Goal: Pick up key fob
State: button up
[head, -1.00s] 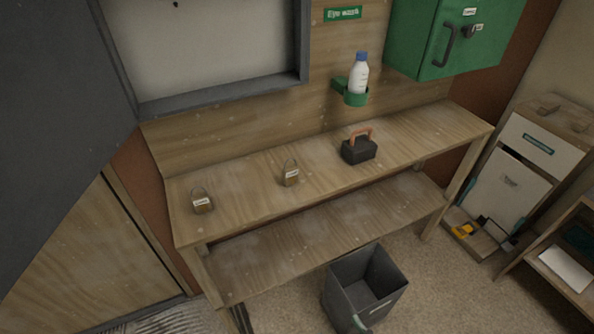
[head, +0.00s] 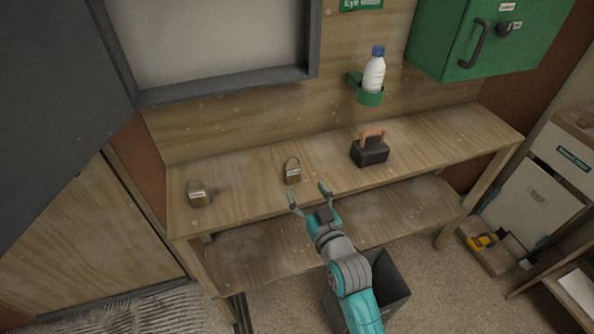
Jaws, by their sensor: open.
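I see no key fob that I can make out in the head view. My gripper (head: 309,195) is open and empty, its two fingers spread at the front edge of the wooden bench (head: 240,198). A brass padlock with a white label (head: 292,173) stands on the bench just beyond the fingertips, apart from them as far as I can tell. A second labelled padlock (head: 199,195) stands at the bench's left end. A black box with an orange handle (head: 370,151) stands to the right of the middle.
A lower shelf (head: 250,254) runs under the bench. A dark bin (head: 391,285) stands on the floor, partly behind my arm. A yellow tool (head: 484,240) lies at the right.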

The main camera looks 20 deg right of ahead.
aim_at(294, 170)
jog(key=w, duration=0.5)
jog(key=shift+w, duration=0.35)
jog(key=shift+w+a+f, duration=0.1)
jog(key=shift+w+f, duration=0.1)
jog(key=shift+w, duration=1.15)
jog(key=shift+w+a+f, duration=0.1)
jog(key=shift+w+f, duration=0.1)
jog(key=shift+w, duration=1.1)
jog(key=c, duration=1.3)
